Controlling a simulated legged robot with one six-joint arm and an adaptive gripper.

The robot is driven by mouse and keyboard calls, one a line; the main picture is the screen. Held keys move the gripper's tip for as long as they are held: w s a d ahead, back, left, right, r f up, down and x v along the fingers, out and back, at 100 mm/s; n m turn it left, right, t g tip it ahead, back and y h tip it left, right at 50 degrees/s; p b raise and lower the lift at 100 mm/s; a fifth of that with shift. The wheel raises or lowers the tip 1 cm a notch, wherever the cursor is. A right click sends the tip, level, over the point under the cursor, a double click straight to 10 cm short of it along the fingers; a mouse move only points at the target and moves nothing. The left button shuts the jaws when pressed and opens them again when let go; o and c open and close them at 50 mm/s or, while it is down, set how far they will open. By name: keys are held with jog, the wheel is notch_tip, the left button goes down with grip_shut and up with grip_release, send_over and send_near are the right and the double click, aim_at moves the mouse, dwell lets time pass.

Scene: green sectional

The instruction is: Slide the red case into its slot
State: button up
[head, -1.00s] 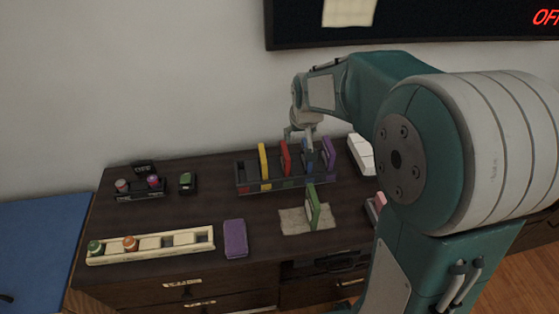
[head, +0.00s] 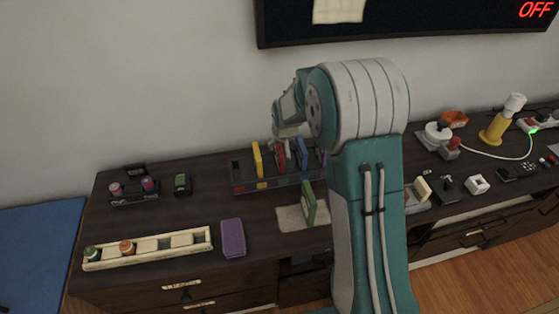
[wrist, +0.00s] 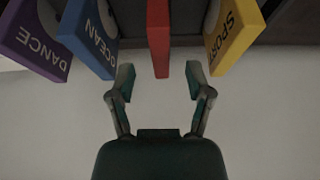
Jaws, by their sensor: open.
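The red case (head: 279,160) stands upright in the dark rack (head: 240,187), between the yellow case (head: 257,160) and the blue case (head: 302,154). How deep it sits in its slot cannot be told. In the wrist view my gripper (wrist: 160,76) is open, with one finger on each side of the red case's end (wrist: 159,40); neither finger visibly touches it. My wrist partly covers the red and blue cases in the head view. The purple case (wrist: 35,40) and blue case (wrist: 88,38) lean left in the wrist view; the yellow one (wrist: 233,38) leans right.
A green case (head: 309,203) stands on a beige mat (head: 290,215) before the rack. A purple box (head: 233,238) and a cream tray (head: 150,255) lie at the front left. My arm hides the dresser right of the mat.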

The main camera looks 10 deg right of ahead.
aim_at(280, 149)
jog(key=x, duration=0.4)
jog(key=shift+f, duration=0.4)
grip_shut()
